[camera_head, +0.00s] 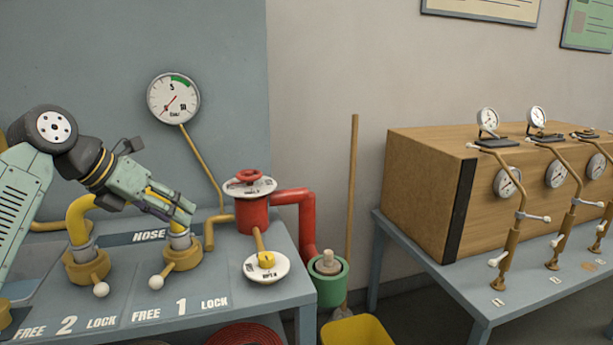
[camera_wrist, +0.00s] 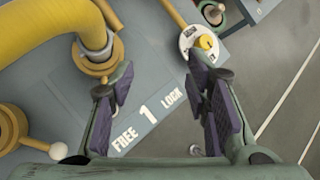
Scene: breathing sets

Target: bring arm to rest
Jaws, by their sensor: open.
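My gripper (camera_head: 172,207) is in the head view at the left, above the blue-grey bench near the yellow hose fitting marked 1. Its fingers point right and down. In the wrist view my gripper (camera_wrist: 162,95) shows two purple-padded fingers spread apart with nothing between them. Beyond them are the bench top with the "FREE 1 LOCK" lettering and the grey floor. The yellow hose (camera_wrist: 65,25) ends in fitting 1 (camera_wrist: 98,62), left of the fingers in the wrist view. In the head view my gripper partly hides the hose (camera_head: 78,215).
The bench (camera_head: 225,290) carries fitting 2 (camera_head: 87,266), fitting 1 (camera_head: 182,257) with its white-knobbed lever, a red valve (camera_head: 252,210) and a yellow-handled valve (camera_head: 266,266). A gauge (camera_head: 173,97) hangs behind. A wooden box (camera_head: 425,190) stands on the right table. A yellow bucket (camera_head: 358,331) is on the floor.

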